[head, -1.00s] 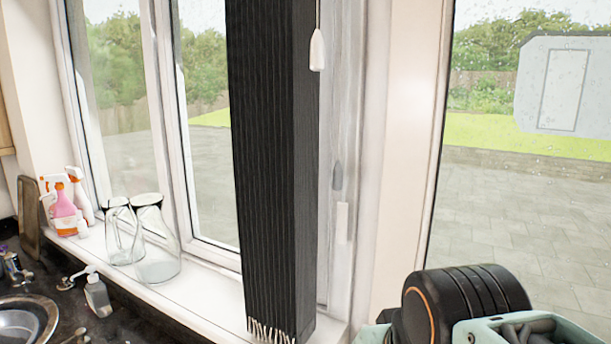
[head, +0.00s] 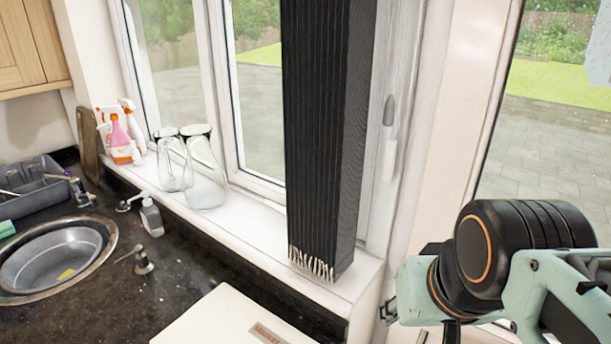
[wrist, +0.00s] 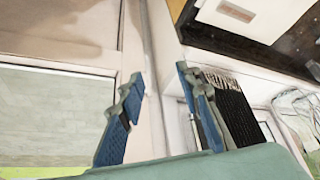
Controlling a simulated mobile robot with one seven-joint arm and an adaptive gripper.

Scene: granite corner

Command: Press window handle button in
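The window handle (head: 390,158) is a slim white lever on the window frame, upright, just right of the black blind. A grey pointed piece (head: 389,110) sits directly above it. I cannot make out a separate button on it. My gripper (wrist: 160,76) shows in the wrist view with its two blue-padded fingers spread apart and nothing between them. Its right finger overlaps the lower end of the blind (wrist: 238,110) in that view. I cannot clearly pick out the handle there. In the head view only my arm shows, at the lower right; the fingers are not visible.
The black pleated blind (head: 325,130) hangs left of the handle. Glass jugs (head: 203,175) and spray bottles (head: 122,135) stand on the white sill (head: 250,222). A sink (head: 55,262) is set in the dark counter, with a white box-like object (head: 225,322) near the front.

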